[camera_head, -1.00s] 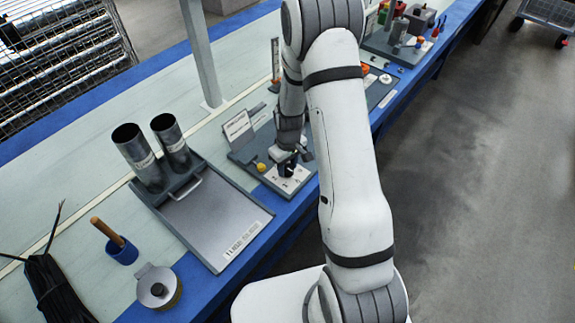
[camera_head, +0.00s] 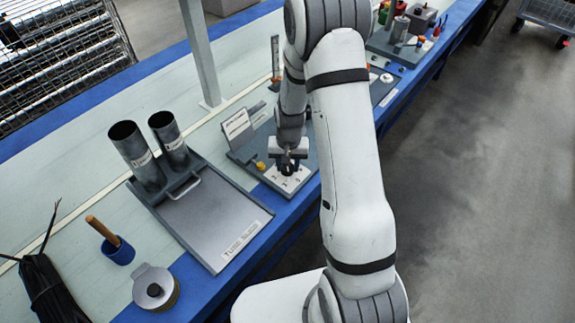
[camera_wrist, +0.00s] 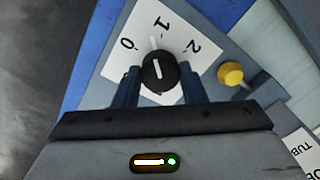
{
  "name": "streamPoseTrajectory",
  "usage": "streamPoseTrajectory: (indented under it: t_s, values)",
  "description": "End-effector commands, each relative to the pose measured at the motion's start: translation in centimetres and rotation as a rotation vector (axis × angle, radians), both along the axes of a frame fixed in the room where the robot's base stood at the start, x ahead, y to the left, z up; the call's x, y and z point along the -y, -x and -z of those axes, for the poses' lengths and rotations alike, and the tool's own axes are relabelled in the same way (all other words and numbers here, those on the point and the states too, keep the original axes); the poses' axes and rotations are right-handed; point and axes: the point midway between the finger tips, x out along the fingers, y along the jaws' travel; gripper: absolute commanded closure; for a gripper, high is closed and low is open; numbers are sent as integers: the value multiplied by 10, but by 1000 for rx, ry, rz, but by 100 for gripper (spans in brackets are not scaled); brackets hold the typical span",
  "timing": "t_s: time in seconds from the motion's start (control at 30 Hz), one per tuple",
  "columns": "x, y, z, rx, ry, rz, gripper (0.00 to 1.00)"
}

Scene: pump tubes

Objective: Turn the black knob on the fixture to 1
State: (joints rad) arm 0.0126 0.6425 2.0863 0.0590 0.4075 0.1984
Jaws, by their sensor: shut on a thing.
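The black knob (camera_wrist: 160,74) stands on a white dial plate (camera_wrist: 118,62) marked 0, 1 and 2. Its white pointer line points up in the wrist view, towards the 1 and slightly to its 0 side. My gripper (camera_wrist: 159,70) has one finger on each side of the knob and is shut on it. In the head view, my gripper (camera_head: 289,165) is down at the white plate (camera_head: 288,181) on the grey fixture (camera_head: 252,168); the knob is partly hidden there.
A yellow knob (camera_wrist: 231,74) is beside the dial plate on the fixture. A white sign (camera_head: 237,126) stands at the fixture's back. A grey tray (camera_head: 215,222) with two upright tubes is to the left. The blue bench edge (camera_head: 290,216) runs in front.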

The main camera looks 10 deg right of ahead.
Motion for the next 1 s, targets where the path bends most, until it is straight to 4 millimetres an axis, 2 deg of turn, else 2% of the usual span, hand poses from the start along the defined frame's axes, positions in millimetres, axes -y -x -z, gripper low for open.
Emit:
streamPoseTrajectory:
  t_s: [0.4, 1.0]
  values:
    - [-1, 0, 0, 1, -1, 250, 85]
    - [-2, 0, -1, 1, -1, 311, 85]
